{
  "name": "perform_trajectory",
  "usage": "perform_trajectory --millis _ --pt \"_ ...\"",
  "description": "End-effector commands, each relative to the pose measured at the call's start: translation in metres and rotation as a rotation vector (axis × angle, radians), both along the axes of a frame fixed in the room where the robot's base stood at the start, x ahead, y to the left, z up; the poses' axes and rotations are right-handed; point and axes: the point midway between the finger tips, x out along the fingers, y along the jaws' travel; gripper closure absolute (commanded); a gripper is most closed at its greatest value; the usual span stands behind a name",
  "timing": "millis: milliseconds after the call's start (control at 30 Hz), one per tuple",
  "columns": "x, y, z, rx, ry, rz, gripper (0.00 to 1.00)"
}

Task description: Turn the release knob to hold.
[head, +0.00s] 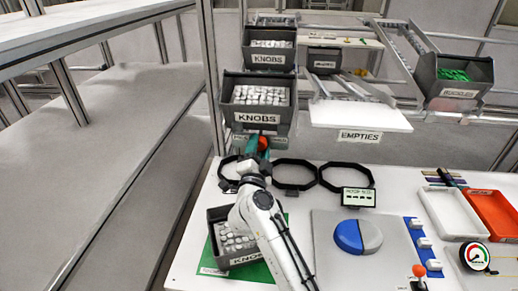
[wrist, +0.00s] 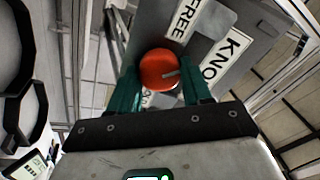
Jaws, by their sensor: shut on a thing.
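The round red release knob (wrist: 160,69) sits between the two green fingers of my gripper (wrist: 158,88) in the wrist view. A short grey pointer line on its face points to the right. A white FREE label (wrist: 186,17) stands above it, and another label below it is mostly hidden. In the head view the knob (head: 263,142) shows as a small red spot below the upper KNOBS bin (head: 257,100), with my gripper (head: 260,148) at it. The fingers are shut on the knob, and the arm partly covers the panel behind.
Black rings (head: 294,174) stand on the white table just behind and beside my arm. A lower KNOBS bin (head: 218,262) is at the arm's left. A grey plate with a blue and grey disc (head: 358,237) lies to the right. A white EMPTIES shelf (head: 360,116) juts out at the upper right.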

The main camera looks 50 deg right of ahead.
Motion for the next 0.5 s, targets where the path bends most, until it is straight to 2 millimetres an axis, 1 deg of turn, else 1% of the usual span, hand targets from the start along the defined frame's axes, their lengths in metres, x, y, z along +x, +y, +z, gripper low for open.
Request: perform_trajectory --millis 33,200,500 --pt "-0.0002 -0.0001 -0.0003 0.001 0.0 -0.001 0.66" --pt "-0.0002 -0.0002 -0.0004 0.0 0.001 -0.001 0.82" --pt "-0.0003 0.0 0.0003 0.024 -0.027 0.007 0.82"
